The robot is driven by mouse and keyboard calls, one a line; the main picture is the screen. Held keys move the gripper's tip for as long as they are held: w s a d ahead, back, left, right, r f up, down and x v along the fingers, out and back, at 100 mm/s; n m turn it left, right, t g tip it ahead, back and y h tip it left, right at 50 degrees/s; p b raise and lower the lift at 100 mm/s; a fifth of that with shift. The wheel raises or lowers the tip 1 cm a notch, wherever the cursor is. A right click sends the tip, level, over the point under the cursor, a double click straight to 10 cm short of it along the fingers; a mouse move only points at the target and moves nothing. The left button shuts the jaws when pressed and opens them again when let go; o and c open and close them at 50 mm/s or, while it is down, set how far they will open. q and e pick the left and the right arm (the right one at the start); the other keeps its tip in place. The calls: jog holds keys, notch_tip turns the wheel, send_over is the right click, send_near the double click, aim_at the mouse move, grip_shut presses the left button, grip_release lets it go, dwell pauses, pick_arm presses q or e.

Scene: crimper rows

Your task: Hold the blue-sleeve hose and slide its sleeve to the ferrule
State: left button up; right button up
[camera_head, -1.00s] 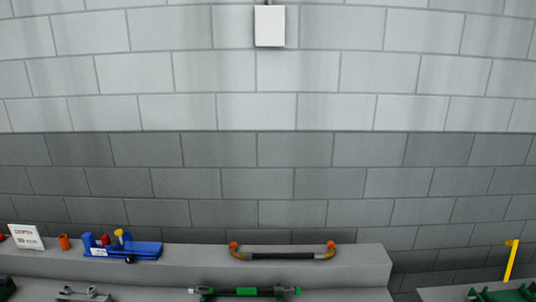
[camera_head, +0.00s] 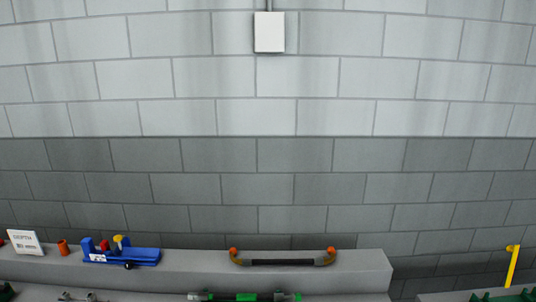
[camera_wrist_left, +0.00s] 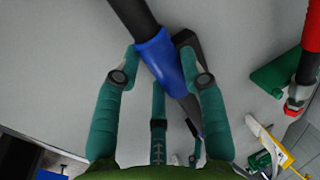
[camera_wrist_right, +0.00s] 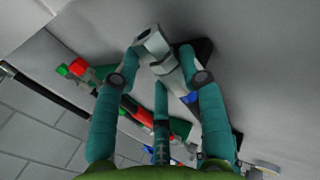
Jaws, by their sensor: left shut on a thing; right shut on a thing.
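The blue sleeve (camera_wrist_left: 160,58) sits around a black hose (camera_wrist_left: 132,14) in the left wrist view. My left gripper (camera_wrist_left: 162,68) is shut on it, one finger on each side. In the right wrist view my right gripper (camera_wrist_right: 156,62) is shut on a silver metal end fitting (camera_wrist_right: 152,42), which looks like the hose's ferrule end. A small blue patch (camera_wrist_right: 191,98) shows beyond the right fingers; I cannot tell if it is the sleeve. The distance between sleeve and ferrule is not visible. Neither gripper shows in the head view.
A grey ledge (camera_head: 200,272) bears a black hose with orange ends (camera_head: 282,262), a blue fixture (camera_head: 120,255), an orange cylinder (camera_head: 63,247) and a white card (camera_head: 25,242). A green-sleeved hose (camera_head: 246,297) lies lower. A red-sleeved hose (camera_wrist_left: 311,30) is near my left gripper.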

pick_arm(q)
jog(key=shift+a, duration=0.75)
pick_arm(e)
jog(key=shift+s+f, duration=0.2)
pick_arm(q)
jog(key=shift+a+f, duration=0.1)
jog(key=shift+a, duration=1.45)
jog(key=o, duration=1.1)
jog(key=shift+o, duration=0.2)
jog(key=shift+d, duration=0.1)
jog(key=shift+r, duration=0.2)
pick_arm(e)
jog(key=shift+s, duration=0.1)
pick_arm(q)
jog(key=v, duration=1.1)
jog(key=shift+s+r, duration=0.25)
jog(key=shift+r, duration=0.1)
